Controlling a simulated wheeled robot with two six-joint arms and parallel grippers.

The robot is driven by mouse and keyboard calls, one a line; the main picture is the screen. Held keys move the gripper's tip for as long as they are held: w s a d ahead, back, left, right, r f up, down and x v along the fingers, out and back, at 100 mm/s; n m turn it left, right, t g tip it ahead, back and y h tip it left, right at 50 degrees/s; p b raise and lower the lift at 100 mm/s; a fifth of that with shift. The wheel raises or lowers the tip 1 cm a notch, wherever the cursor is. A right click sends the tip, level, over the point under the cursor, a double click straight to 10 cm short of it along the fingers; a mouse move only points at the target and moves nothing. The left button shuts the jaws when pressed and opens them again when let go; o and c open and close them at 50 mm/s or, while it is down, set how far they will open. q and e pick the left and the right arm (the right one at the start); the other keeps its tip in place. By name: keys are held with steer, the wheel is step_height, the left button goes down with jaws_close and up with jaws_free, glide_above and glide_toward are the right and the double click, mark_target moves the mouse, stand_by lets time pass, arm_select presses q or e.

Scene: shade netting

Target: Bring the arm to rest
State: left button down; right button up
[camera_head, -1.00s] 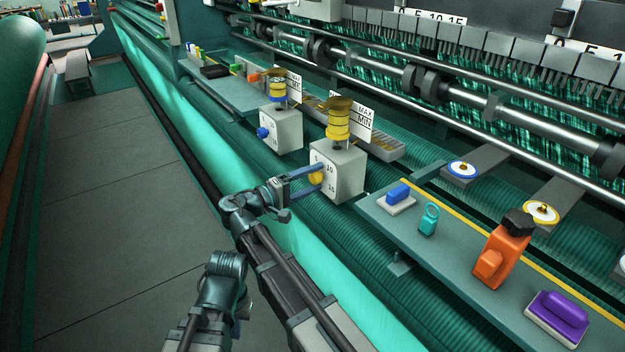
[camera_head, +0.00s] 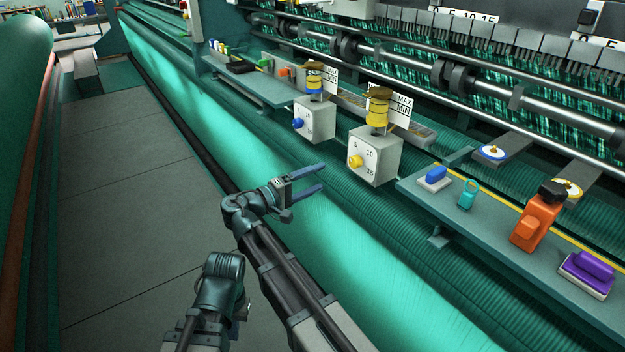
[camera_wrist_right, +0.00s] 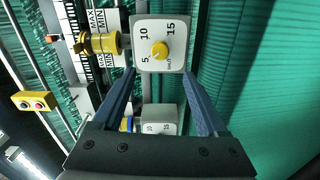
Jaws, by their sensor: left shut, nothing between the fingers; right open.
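My right gripper (camera_head: 308,182) is open and empty, its two blue fingers pointing right over the green netting. It stands apart from the grey dial box (camera_head: 385,158) with the yellow knob (camera_head: 355,162). In the right wrist view the yellow knob (camera_wrist_right: 160,50) and its dial face lie ahead, beyond the fingertips (camera_wrist_right: 160,85), with clear space between. My left gripper (camera_head: 222,272) is low in the head view, left of the right arm. It is shut, and its fingers are hard to make out.
A second dial box (camera_head: 318,122) with a blue knob stands further back. A green shelf (camera_head: 480,225) at right carries a blue block, a teal ring piece, an orange tool (camera_head: 535,222) and a purple block (camera_head: 590,268). The grey floor (camera_head: 130,200) at left is clear.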

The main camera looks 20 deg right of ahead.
steer(key=shift+a, duration=0.2)
steer(key=s+d+f+m+g+y, duration=0.1)
steer(key=s+f+g+y, duration=0.1)
steer(key=s+f+y, duration=0.65)
steer(key=s+d+f+m+g+y, duration=0.1)
steer(key=s+d+f+g+y, duration=0.3)
steer(key=f, duration=0.7)
steer(key=s+a+n+y+p, duration=0.1)
steer(key=s+a, duration=0.4)
steer(key=a, duration=0.4)
steer(key=s+a+r+n+y+p, duration=0.1)
steer(key=s+a+n+y+p, duration=0.1)
steer(key=s+a, duration=0.4)
steer(key=shift+s+a, duration=0.15)
steer(key=shift+a, duration=2.1)
